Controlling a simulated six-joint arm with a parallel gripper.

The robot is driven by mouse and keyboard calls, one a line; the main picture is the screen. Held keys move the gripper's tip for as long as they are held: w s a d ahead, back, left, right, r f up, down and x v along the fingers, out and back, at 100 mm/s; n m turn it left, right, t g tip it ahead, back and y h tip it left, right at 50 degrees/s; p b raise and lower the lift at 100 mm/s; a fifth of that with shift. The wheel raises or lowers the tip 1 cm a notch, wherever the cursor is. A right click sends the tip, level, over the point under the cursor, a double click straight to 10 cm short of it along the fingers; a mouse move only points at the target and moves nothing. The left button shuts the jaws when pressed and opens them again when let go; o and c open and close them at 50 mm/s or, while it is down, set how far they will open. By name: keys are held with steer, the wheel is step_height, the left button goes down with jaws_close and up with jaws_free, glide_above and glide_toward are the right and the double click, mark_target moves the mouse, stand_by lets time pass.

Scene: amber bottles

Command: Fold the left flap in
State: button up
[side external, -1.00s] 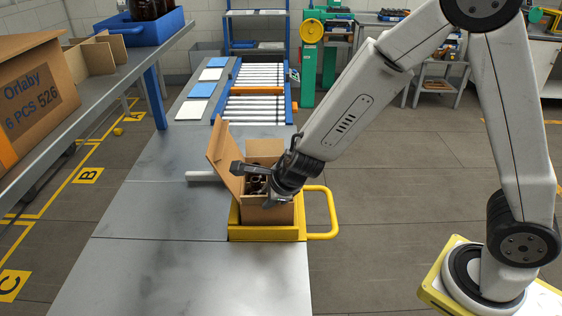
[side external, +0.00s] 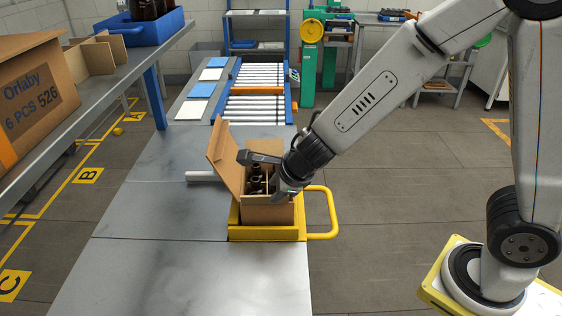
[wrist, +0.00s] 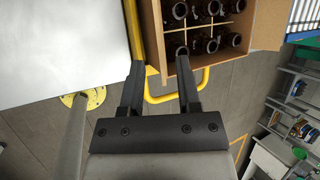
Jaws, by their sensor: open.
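The cardboard box (side external: 268,214) stands open in the yellow holder on the bench. Its left flap (side external: 226,160) stands up and leans outward to the left. In the wrist view the left flap is out of frame. Dark amber bottles (wrist: 203,45) stand in the box's divided cells. My gripper (side external: 258,176) is open and empty at the box's top, to the right of the left flap. In the wrist view, my gripper (wrist: 160,58) has one finger over the box edge near a bottle and the other beyond the box's side. Contact with the box cannot be told.
The yellow holder (side external: 267,235) has a handle (side external: 332,212) on its right. A grey bar (side external: 201,176) lies left of the box. A roller conveyor (side external: 256,100) is behind it. A shelf at left holds an Orlaby carton (side external: 35,95). The bench front (side external: 190,280) is clear.

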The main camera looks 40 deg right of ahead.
steer(key=shift+v, duration=0.95)
steer(key=shift+s, duration=0.1)
steer(key=n+g+h, duration=0.1)
steer(key=n, duration=1)
steer(key=w+a+n+g+h, duration=0.1)
steer(key=n, duration=1.1)
steer(key=a+r+n+g+h, duration=0.1)
steer(key=n, duration=1)
steer(key=shift+w+a+n+h, duration=0.25)
steer(key=shift+w+n+h, duration=0.05)
steer(key=shift+w+n, duration=0.1)
steer(key=shift+f, duration=0.1)
